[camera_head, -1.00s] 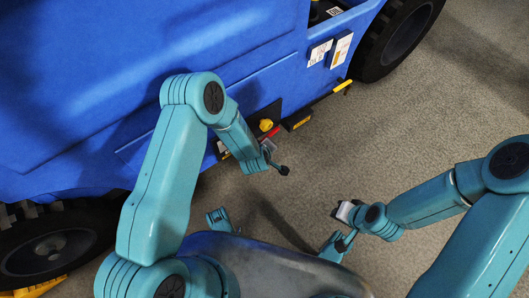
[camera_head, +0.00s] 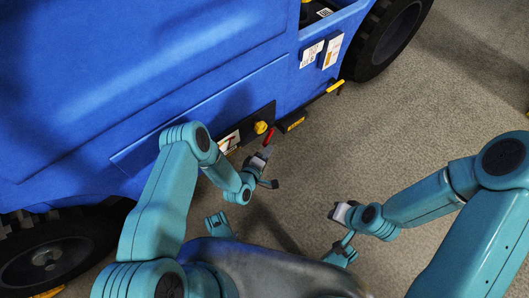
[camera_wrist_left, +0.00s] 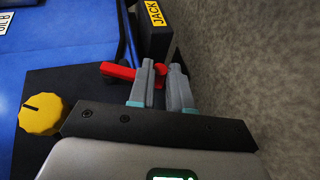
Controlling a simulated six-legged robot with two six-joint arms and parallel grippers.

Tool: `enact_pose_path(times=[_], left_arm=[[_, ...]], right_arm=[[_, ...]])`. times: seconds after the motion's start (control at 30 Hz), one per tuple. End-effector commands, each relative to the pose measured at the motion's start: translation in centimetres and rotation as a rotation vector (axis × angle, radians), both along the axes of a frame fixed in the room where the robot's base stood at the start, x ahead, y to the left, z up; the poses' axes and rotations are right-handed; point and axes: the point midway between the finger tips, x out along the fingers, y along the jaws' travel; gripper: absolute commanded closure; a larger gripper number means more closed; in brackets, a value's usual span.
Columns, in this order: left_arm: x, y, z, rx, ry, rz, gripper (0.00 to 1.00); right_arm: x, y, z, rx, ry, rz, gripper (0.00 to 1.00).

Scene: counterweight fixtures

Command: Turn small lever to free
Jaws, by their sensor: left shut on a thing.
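A small red lever (camera_head: 268,138) is on the low side of the blue vehicle, just right of a yellow knob (camera_head: 260,127). My left gripper (camera_head: 265,158) is at the lever, reaching in from below. In the left wrist view the red lever (camera_wrist_left: 118,71) passes between the two grey fingers of my left gripper (camera_wrist_left: 163,80), which is shut on it. Part of the lever is hidden behind the near finger. My right gripper (camera_head: 338,212) hangs over the floor, away from the vehicle; its finger opening is not clear.
A black block with a yellow JACK label (camera_head: 291,121) is close to the right of the lever. A yellow handle (camera_head: 335,86) and white labels (camera_head: 332,50) are further right. The vehicle's wheel (camera_head: 392,40) is beyond. The grey floor (camera_head: 440,110) is clear.

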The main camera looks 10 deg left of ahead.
Motion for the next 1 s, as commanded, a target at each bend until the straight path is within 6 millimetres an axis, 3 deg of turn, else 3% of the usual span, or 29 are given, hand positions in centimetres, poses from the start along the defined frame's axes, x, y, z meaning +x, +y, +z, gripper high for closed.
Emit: enact_pose_path(times=[0.8, 0.83, 0.9, 1.0], left_arm=[[0.55, -0.05, -0.48, -0.071, -0.098, 0.009, 1.0], [0.55, -0.05, -0.48, -0.071, -0.098, 0.009, 0.75], [0.54, -0.09, -0.49, -0.071, -0.098, 0.008, 0.56], [0.49, -0.16, -0.51, -0.071, -0.096, 0.005, 0.56]], right_arm=[[0.0, 0.0, 0.01, 0.0, 0.0, 0.0, 1.0], [0.0, 0.0, 0.01, 0.0, 0.0, 0.0, 1.0], [0.0, 0.0, 0.01, 0.0, 0.0, 0.0, 1.0], [0.0, 0.0, 0.01, 0.0, 0.0, 0.0, 1.0]])
